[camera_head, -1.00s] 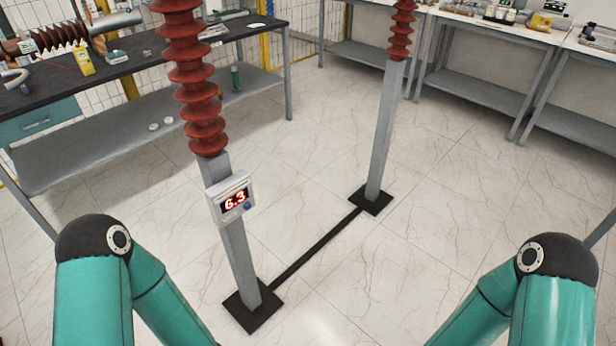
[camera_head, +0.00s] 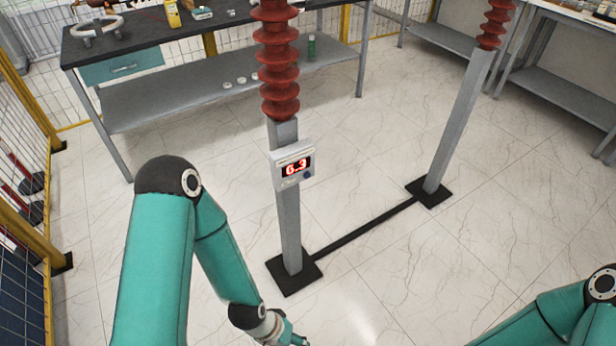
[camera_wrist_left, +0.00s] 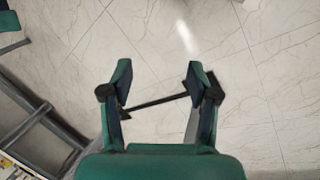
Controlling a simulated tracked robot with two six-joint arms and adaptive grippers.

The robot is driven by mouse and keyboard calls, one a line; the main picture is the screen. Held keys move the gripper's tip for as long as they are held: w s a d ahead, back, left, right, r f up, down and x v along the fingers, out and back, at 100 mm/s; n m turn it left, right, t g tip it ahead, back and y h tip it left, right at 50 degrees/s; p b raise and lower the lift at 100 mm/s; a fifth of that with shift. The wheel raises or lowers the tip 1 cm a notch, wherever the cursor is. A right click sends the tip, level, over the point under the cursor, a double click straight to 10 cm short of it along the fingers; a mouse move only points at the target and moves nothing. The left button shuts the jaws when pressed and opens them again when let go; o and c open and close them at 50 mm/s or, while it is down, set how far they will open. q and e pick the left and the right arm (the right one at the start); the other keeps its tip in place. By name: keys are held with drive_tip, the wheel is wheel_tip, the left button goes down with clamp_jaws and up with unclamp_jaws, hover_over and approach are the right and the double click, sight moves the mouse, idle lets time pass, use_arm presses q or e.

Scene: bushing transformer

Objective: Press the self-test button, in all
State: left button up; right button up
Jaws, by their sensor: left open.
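A light grey box with a red lit display (camera_head: 296,168) reading 6.3 is fixed to the near grey post, below a stack of red insulator discs. A small dark blue round button (camera_head: 307,174) sits at its lower right; any label is too small to read. My left gripper (camera_head: 297,339) shows partly at the bottom edge, low in front of the post and apart from the box. In the left wrist view my left gripper (camera_wrist_left: 160,78) is open and empty, with only floor between its fingers. My right gripper is out of view; only part of its arm shows.
The near post (camera_head: 289,225) and far post (camera_head: 460,120) stand on black base plates joined by a black bar (camera_head: 365,228). A dark-topped workbench (camera_head: 130,45) stands behind, and yellow-framed fencing (camera_head: 30,235) is at left. The tiled floor around the posts is mostly clear.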

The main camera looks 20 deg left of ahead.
use_arm(q)
clamp_jaws()
idle(1.3)
